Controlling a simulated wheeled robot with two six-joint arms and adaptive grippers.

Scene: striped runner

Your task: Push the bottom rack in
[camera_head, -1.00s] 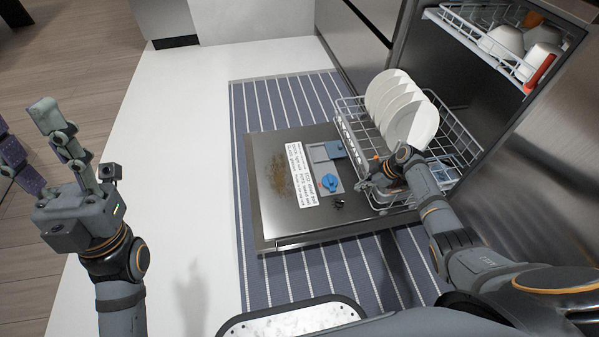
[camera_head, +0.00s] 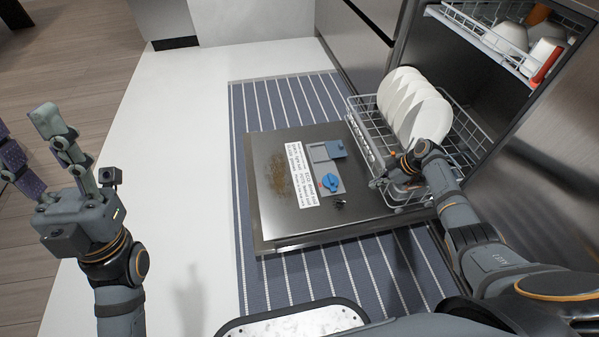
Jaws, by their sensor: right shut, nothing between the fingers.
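The bottom rack (camera_head: 362,148) is a light wire basket, partly out of the dishwasher over the inner end of its open door (camera_head: 280,225). Several white plates (camera_head: 428,118) stand upright in it. My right gripper (camera_head: 382,178) is at the rack's near front corner, shut with nothing held, its fingers pointing left. It seems to touch the rack's front wire, but the exact contact is hidden. My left gripper (camera_head: 62,150) is raised at the left, open and empty, away from the rack.
The upper rack (camera_head: 480,38) holds white bowls (camera_head: 507,38) and sticks out above. The door lies flat over the striped runner (camera_head: 240,110), with a blue dispenser cap (camera_head: 330,181) on it. Pale floor at the left is clear.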

